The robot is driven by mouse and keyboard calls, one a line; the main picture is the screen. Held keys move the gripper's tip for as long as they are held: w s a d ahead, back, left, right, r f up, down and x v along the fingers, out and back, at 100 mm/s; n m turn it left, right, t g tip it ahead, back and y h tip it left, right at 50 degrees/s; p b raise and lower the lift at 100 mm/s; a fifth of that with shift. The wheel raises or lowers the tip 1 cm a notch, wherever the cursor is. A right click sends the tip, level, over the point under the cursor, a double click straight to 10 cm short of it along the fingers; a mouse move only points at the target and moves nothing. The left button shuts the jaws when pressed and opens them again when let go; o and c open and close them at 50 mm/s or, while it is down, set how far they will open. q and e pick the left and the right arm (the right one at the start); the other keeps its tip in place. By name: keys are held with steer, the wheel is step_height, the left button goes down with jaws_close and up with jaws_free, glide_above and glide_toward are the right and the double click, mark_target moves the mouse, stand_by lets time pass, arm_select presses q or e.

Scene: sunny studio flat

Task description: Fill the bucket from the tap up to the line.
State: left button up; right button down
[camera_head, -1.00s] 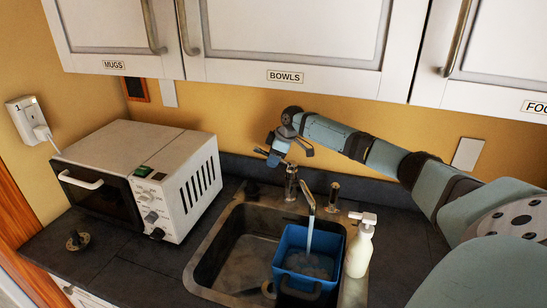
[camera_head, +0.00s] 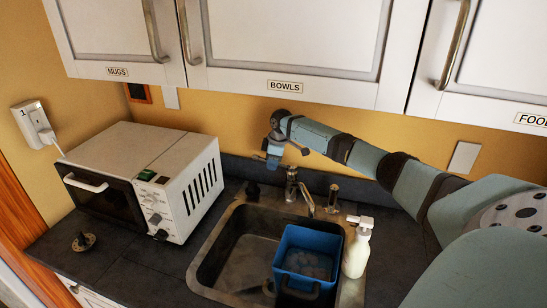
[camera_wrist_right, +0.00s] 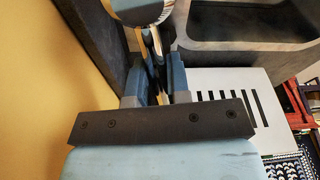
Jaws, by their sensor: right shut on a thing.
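A blue bucket (camera_head: 318,242) stands upright in the right part of the metal sink, under the tap (camera_head: 309,199). Water (camera_head: 308,264) shows inside it, with a pale, mottled surface. No stream shows between spout and bucket. I cannot make out a fill line. My right gripper (camera_head: 272,160) is behind and left of the tap, above the sink's back edge. In the right wrist view its fingers (camera_wrist_right: 158,85) are closed around a thin metal piece, seemingly the tap's lever (camera_wrist_right: 156,42). My left gripper is not in view.
A white soap bottle (camera_head: 357,250) stands right of the bucket. The left part of the sink (camera_head: 235,262) is empty. A microwave (camera_head: 145,175) stands left on the dark counter, with a small round metal item (camera_head: 83,241) before it. Cabinets (camera_head: 290,45) hang above.

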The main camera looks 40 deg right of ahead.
steer(key=shift+f, duration=0.1)
steer(key=c, duration=1.1)
jaws_free()
step_height(320, 180, up, 12)
steer(key=s+d+b, duration=0.1)
steer(key=shift+s+d+b, duration=0.2)
steer(key=shift+s+b, duration=0.1)
steer(key=shift+b, duration=0.05)
steer(key=shift+f, duration=0.15)
